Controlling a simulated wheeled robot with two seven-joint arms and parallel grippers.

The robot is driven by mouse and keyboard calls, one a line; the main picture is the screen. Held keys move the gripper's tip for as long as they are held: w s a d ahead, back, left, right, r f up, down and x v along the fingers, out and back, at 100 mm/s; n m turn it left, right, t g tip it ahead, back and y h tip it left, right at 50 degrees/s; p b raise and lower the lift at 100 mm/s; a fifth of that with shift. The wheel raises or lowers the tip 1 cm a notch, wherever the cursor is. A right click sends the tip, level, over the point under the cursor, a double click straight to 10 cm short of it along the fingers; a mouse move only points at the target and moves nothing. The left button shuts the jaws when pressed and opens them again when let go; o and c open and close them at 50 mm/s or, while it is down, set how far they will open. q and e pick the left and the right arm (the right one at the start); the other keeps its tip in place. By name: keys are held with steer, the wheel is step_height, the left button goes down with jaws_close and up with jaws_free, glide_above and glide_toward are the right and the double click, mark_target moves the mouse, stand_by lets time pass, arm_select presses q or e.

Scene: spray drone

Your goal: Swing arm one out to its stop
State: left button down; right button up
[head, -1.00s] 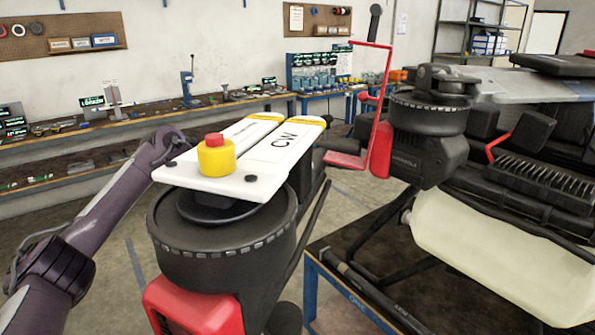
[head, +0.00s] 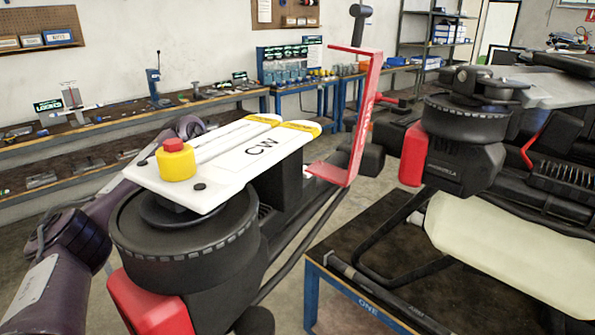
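The near drone arm's end carries a large black motor (head: 185,235) with a red cover (head: 150,300) at lower left. A folded white propeller labelled CW (head: 262,148) with yellow bands lies on it, and a yellow block with a red cap (head: 175,160) sits on the propeller. A dark arm tube runs from the motor back toward the drone. My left arm comes in from the left and reaches behind the propeller; its gripper is hidden there, so I cannot see whether it grips anything. My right gripper is out of view.
A second motor (head: 465,130) and a cream tank (head: 515,250) are at the right. The drone stands over a blue-framed table marked ONE (head: 367,305). Open floor lies left of the table; workbenches line the wall.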

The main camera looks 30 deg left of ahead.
arm_select(q)
steer(key=shift+w+a+r, duration=0.1)
steer(key=shift+a, duration=0.05)
steer(key=c, duration=1.5)
jaws_free()
steer(key=v, duration=0.8)
